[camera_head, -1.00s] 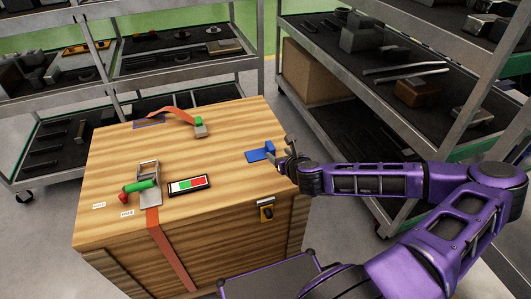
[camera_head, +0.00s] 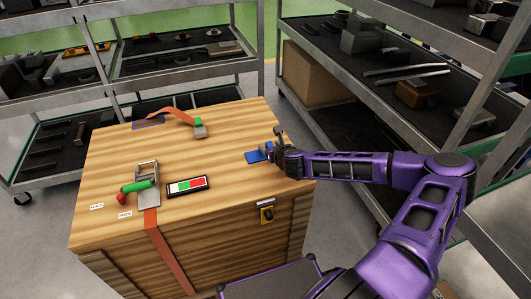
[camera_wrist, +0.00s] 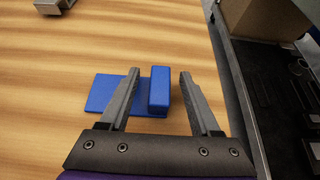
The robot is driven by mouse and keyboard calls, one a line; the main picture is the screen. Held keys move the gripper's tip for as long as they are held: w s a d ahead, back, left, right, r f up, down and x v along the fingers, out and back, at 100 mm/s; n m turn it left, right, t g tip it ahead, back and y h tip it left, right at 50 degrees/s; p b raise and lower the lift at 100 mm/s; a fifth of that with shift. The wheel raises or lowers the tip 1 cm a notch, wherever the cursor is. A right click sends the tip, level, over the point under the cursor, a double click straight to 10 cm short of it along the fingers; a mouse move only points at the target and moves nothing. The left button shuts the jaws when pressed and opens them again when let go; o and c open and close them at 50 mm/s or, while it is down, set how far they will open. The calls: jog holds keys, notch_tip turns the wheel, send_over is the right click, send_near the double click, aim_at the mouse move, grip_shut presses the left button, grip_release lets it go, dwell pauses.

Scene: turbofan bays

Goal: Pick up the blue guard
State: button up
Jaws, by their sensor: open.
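The blue guard (camera_head: 254,156) lies on the wooden crate top, near its right edge. In the wrist view the blue guard (camera_wrist: 159,88) has a flat plate on the left and a raised upright block at its right end. My gripper (camera_wrist: 158,74) is open, with one finger on each side of the raised block. The left finger crosses over the flat plate and hides part of it. Both fingers look apart from the block. In the head view my gripper (camera_head: 278,142) is over the guard's right part and hides some of it.
The wooden crate (camera_head: 225,225) also bears a ratchet buckle with a green handle (camera_head: 138,186), a red and green label panel (camera_head: 187,186) and an orange strap (camera_head: 174,112). Metal shelves (camera_head: 400,95) stand to the right and behind. The crate top's middle is clear.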

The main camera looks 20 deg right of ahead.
grip_shut()
dwell(0.3)
